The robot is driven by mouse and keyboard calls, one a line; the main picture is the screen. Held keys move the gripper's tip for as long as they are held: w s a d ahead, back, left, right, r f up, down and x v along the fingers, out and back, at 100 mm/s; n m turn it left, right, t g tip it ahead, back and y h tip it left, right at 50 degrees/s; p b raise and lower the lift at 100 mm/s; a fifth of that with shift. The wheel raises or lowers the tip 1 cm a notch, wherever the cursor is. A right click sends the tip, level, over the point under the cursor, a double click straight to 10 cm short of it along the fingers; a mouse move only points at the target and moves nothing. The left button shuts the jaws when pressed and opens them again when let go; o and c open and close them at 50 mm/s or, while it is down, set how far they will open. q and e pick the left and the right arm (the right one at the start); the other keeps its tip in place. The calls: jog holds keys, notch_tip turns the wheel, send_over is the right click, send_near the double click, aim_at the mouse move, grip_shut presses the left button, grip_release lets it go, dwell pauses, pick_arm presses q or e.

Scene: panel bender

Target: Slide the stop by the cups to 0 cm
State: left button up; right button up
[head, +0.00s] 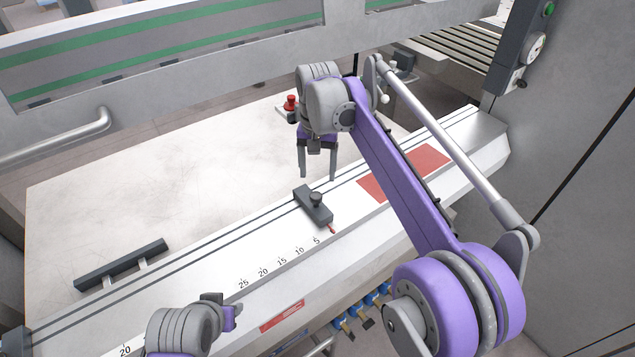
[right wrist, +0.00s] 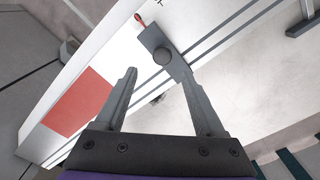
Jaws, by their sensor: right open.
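The stop (head: 308,204) is a dark block with a round black knob (head: 316,197) and a red pointer (head: 332,229). It sits across the grooved rail on the bed, its pointer to the right of the 5 mark; I cannot read a 0 mark. My right gripper (head: 318,177) is open and empty, just behind and above the stop. In the right wrist view, the stop (right wrist: 177,67) and knob (right wrist: 161,56) lie beyond the spread fingertips (right wrist: 158,76). My left gripper (head: 232,317) shows only in part at the bottom; its fingers are hidden.
A printed scale (head: 272,267) runs along the front edge. A dark bar (head: 120,264) lies at left. A red patch (head: 403,172) is right of the stop. Several blue-and-gold fittings (head: 372,301) hang below the edge. A red knob (head: 291,103) stands behind my right wrist.

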notch_tip(320, 180, up, 4)
jog(key=shift+f, duration=0.25)
jog(key=s+d+f+n+t, duration=0.1)
jog(key=s+d+f+t, duration=0.15)
jog(key=s+d, duration=0.8)
jog(key=s+d+f+t, duration=0.1)
jog(key=s+d+f, duration=0.2)
jog(key=s+f, duration=0.3)
jog(key=s+d+f+n+t, duration=0.1)
jog(key=s+d+f+t, duration=0.1)
jog(key=s+f, duration=0.4)
jog(key=s+d, duration=0.1)
jog(key=s, duration=0.3)
jog(key=shift+s+f, duration=0.25)
jog(key=shift+f, duration=0.05)
jog(key=shift+t, duration=0.25)
dwell(0.5)
